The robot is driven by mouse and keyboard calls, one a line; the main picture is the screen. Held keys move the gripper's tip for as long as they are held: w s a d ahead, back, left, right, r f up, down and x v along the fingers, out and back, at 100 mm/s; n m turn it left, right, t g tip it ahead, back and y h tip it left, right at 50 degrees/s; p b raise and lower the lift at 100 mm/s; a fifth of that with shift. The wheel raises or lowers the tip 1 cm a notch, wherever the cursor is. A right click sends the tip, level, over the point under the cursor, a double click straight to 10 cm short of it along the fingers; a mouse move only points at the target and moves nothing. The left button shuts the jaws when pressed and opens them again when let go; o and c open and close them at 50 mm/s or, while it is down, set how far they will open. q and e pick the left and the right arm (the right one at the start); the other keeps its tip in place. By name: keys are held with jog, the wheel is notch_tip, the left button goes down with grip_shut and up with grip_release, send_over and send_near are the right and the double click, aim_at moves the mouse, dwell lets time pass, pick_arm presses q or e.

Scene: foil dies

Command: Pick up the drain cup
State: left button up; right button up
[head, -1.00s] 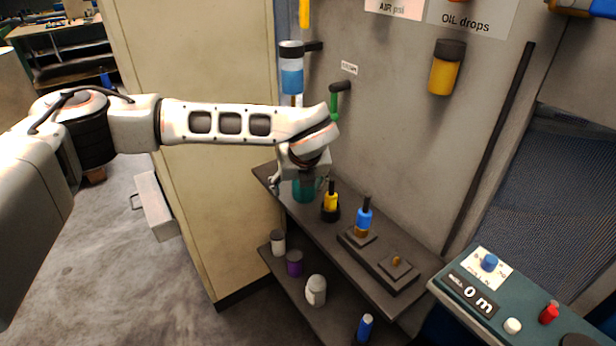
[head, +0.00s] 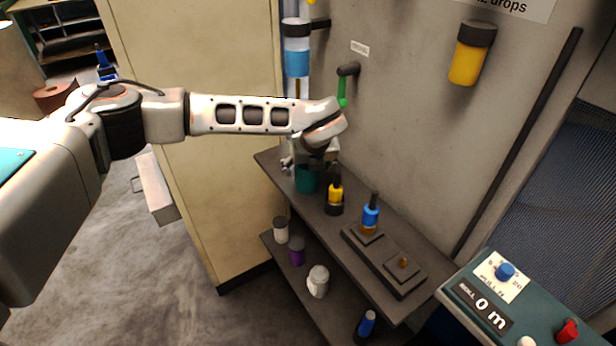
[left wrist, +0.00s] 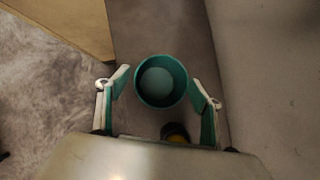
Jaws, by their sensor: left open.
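The drain cup looks to be the teal cup (head: 307,182), standing upright on the upper shelf near its far left end. In the left wrist view I look down into the round open cup (left wrist: 161,82); it seems empty. My left gripper (head: 306,163) is over the cup, its body hiding part of the rim in the head view. In the left wrist view the left gripper (left wrist: 160,78) is open, with one finger on each side of the cup and a gap on both sides. My right gripper is not in view.
A yellow-and-black bottle (head: 335,194) stands close beside the cup. A blue bottle (head: 370,216) stands on a dark stepped block (head: 385,262). Several containers, including a white jar (head: 318,282), are on the lower shelf. The grey wall panel (head: 405,130) rises behind, and a cream cabinet (head: 195,110) stands left.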

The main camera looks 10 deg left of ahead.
pick_arm(q)
jog(key=shift+w+a+f, duration=0.15)
jog(key=shift+w+f, duration=0.15)
jog(key=shift+f, duration=0.2)
jog(key=c, duration=1.2)
jog(key=shift+c, duration=0.2)
jog(key=shift+r, duration=0.2)
